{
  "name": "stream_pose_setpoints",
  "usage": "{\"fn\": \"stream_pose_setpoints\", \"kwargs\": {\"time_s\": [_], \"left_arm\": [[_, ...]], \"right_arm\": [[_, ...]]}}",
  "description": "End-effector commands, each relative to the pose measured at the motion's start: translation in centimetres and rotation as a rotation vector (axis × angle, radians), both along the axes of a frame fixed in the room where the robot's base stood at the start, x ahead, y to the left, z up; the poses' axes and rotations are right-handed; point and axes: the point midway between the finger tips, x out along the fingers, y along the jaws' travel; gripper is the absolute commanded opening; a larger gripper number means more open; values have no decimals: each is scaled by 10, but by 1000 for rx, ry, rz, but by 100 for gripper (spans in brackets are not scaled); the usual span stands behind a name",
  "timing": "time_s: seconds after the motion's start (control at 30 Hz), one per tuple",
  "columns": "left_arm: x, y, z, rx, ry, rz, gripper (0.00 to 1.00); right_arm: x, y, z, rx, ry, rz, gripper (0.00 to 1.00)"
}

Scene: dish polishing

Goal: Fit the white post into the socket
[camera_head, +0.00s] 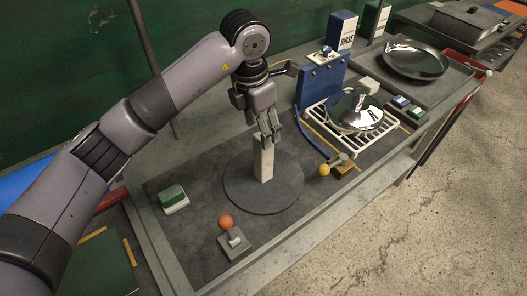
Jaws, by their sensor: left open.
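The white post (263,162) stands roughly upright over the dark round disc (240,194). Its lower end meets the disc near the middle. No socket can be made out; the post's base covers that spot, and I cannot tell whether it is seated in one. My left gripper (271,138) points down at the top of the post, with its fingers open. The fingers overlap the post's top in the picture, and I cannot tell whether they touch it. My right gripper is not in view.
A green-and-white sponge-like block (173,199) and an orange-knobbed lever (226,222) lie near the disc. A yellow-knobbed lever (324,170), a white rack (374,142) with a shiny dish and a blue panel (321,82) stand to the right.

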Motion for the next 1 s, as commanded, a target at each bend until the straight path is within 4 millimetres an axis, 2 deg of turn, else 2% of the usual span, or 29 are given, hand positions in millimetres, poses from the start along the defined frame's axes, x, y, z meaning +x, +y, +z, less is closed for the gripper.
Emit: {"fn": "stream_pose_setpoints", "kwargs": {"time_s": [0.1,0.27,0.43,0.57,0.7,1.0], "left_arm": [[0,-2,-19,0,4,1,57],[2,-4,-33,-1,1,0,57],[1,-7,-45,-1,5,0,57],[0,-11,-65,-2,6,0,57],[2,-12,-83,-1,2,1,57],[3,-12,-87,-1,-1,0,55]], "right_arm": [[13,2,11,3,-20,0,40],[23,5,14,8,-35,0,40],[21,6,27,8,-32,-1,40],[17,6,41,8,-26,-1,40],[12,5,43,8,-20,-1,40],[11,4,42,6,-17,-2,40]]}}
